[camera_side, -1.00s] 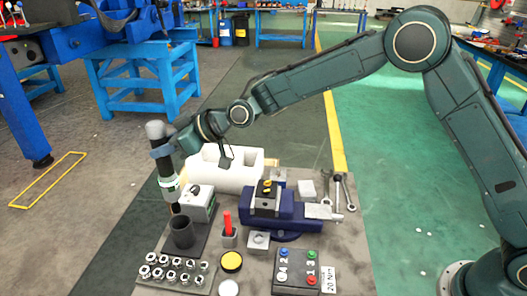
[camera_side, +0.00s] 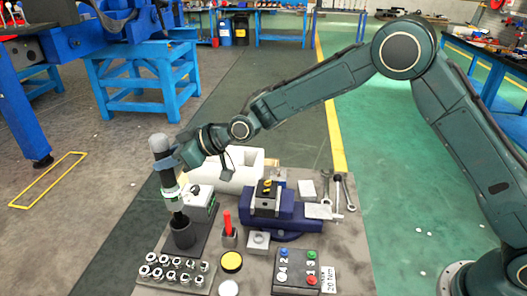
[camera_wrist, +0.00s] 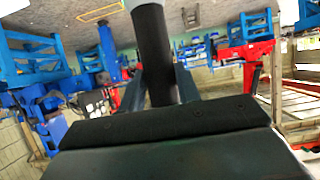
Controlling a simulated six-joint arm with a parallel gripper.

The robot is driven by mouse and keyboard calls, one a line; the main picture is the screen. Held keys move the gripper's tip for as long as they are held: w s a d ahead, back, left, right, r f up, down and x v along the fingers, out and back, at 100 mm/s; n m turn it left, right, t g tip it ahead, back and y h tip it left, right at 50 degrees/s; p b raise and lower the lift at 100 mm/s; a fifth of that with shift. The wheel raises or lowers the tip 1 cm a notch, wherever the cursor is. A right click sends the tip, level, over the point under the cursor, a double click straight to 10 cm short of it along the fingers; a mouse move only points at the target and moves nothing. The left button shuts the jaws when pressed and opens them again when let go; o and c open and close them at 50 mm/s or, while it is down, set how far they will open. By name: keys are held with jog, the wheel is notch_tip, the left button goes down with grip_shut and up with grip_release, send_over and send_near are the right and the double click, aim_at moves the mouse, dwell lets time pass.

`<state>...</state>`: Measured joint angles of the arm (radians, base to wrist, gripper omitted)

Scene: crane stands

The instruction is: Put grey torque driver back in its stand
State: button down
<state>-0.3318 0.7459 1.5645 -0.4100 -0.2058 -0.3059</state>
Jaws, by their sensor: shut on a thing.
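The grey torque driver (camera_side: 170,187) has a grey cap, a dark handle and a green-and-white band. My gripper (camera_side: 166,162) is shut on its upper part in the side view. The driver is tilted a little, its top leaning left. Its lower end meets the mouth of the dark round stand (camera_side: 183,236); how deep it sits inside, I cannot tell. In the wrist view the driver's dark handle (camera_wrist: 153,45) stands between my gripper's fingers (camera_wrist: 160,85); the stand is not visible there.
A grey box (camera_side: 201,203) stands close behind the stand. A socket tray (camera_side: 175,270) lies in front, and a red-handled tool (camera_side: 228,224) stands to the right. A blue vise (camera_side: 280,213), a white block (camera_side: 238,165) and a button box (camera_side: 297,270) are further right.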

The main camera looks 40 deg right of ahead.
aim_at(179, 188)
jog(key=shift+r+m+t+h, duration=0.2)
jog(key=shift+m+t+h, duration=0.2)
jog(key=shift+m, duration=0.1)
jog(key=shift+a+f, duration=0.1)
jog(key=shift+f, duration=4.55)
jog(key=c, duration=1)
grip_release()
jog(key=shift+o, duration=0.4)
jog(key=shift+s+f, duration=0.1)
jog(key=shift+f, duration=0.25)
jog(key=shift+r, duration=0.2)
jog(key=shift+s+d+r, duration=0.1)
jog(key=shift+s+d, duration=0.05)
jog(key=shift+d, duration=0.1)
jog(key=shift+v, duration=1.9)
jog(key=shift+s+d+r, duration=0.15)
jog(key=shift+s, duration=0.05)
